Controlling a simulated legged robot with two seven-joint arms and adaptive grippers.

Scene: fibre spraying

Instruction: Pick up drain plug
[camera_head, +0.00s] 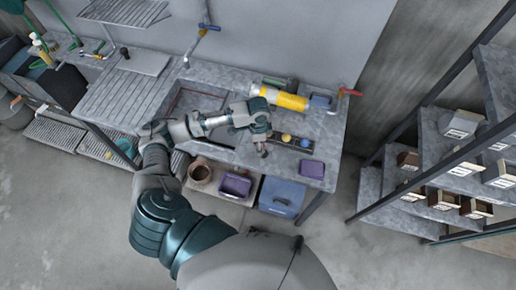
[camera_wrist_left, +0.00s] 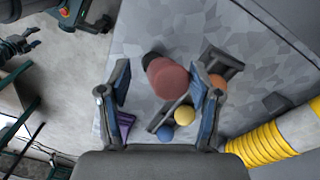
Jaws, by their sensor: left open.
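A reddish-brown round plug with a darker end (camera_wrist_left: 168,78), which looks like the drain plug, is on the grey counter in the left wrist view. It shows between the fingers of my left gripper (camera_wrist_left: 160,95), which is open, with no visible contact. In the head view my left gripper (camera_head: 262,150) is over the right part of the counter, and I cannot make out the plug there. At the upper left of the left wrist view is a small dark gripper (camera_wrist_left: 30,42), apparently my right one; its jaw state is unclear.
Beside the plug is a dark holder with a blue ball (camera_wrist_left: 165,133), a yellow ball (camera_wrist_left: 184,115) and an orange ball (camera_wrist_left: 217,82). A yellow-and-white cylinder (camera_head: 280,97) lies behind. A purple block (camera_head: 311,168) is near the front edge. Shelves (camera_head: 440,150) stand right.

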